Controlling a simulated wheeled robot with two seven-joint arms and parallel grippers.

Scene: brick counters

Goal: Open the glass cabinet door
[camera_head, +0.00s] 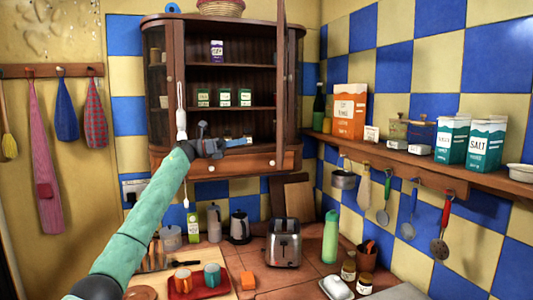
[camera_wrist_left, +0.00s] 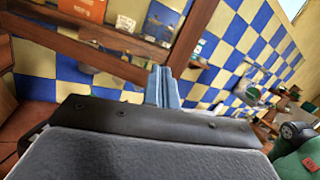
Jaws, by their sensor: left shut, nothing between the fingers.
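The dark wooden cabinet (camera_head: 222,19) hangs on the back wall, with curved glass sides and its front open to view. Its door (camera_head: 281,75) shows nearly edge-on as a tall narrow panel at the right of the opening, swung outward. Its glass face is not visible from here. My left gripper (camera_head: 222,146) is in front of the cabinet's lower shelf, left of the door and apart from it, with its fingers toward the right. Its fingers are together and empty in the left wrist view (camera_wrist_left: 163,86). My right gripper is in neither view.
A loaded wall shelf (camera_head: 430,163) runs along the right.

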